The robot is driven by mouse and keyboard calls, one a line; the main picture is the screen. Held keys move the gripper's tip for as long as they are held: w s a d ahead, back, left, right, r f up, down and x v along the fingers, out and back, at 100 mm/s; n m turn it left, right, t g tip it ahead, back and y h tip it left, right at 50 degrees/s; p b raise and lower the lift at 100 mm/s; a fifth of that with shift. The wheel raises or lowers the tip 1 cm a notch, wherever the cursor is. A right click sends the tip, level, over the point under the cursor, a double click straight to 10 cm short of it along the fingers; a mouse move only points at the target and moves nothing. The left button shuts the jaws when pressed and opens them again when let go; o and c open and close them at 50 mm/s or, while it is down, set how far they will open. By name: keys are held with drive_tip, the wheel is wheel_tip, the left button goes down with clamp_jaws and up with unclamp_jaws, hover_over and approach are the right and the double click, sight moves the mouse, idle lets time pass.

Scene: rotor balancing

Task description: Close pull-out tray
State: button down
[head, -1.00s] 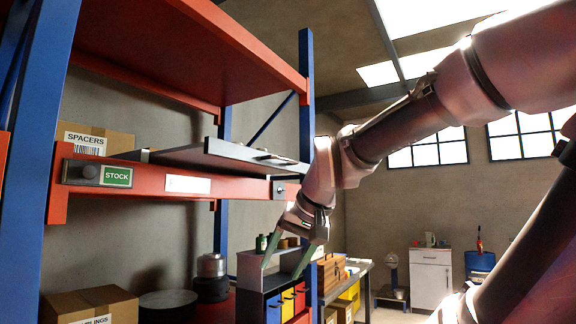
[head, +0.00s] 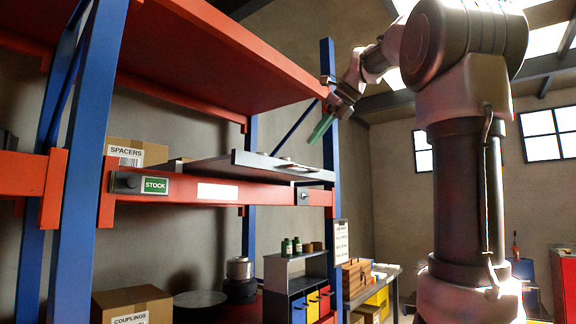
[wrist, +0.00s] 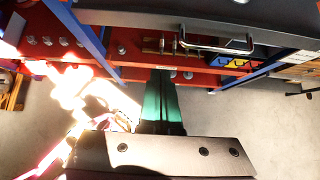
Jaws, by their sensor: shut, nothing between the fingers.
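The pull-out tray is a flat grey tray (head: 215,170) in the red and blue rack, at the level of the STOCK label. In the wrist view the dark tray front (wrist: 130,20) crosses the top, with a silver bar handle (wrist: 216,48). My gripper (head: 320,130) is above the tray's right part in the head view, apart from it. Its green fingers are together and empty, and also show in the wrist view (wrist: 160,85), below and left of the handle.
The red upper shelf (head: 215,55) is left of my gripper, and a blue rack post (head: 329,200) is close to it. A spacers box (head: 135,152) sits behind the beam. A grey drawer unit (head: 296,275) stands below.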

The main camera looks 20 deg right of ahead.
sight(284, 165)
drive_tip(key=shift+w+a+r+x, duration=0.25)
drive_tip(key=shift+r+x, duration=0.1)
drive_tip(key=shift+x, duration=1.75)
drive_tip(key=shift+w+a+r+x, duration=0.15)
drive_tip(key=shift+w+r+x, duration=0.15)
drive_tip(key=shift+x, duration=1.8)
drive_tip(key=shift+w+a+r+x, duration=0.25)
drive_tip(key=shift+r+x, duration=0.1)
drive_tip(key=shift+x, duration=1.75)
drive_tip(key=shift+w, duration=0.1)
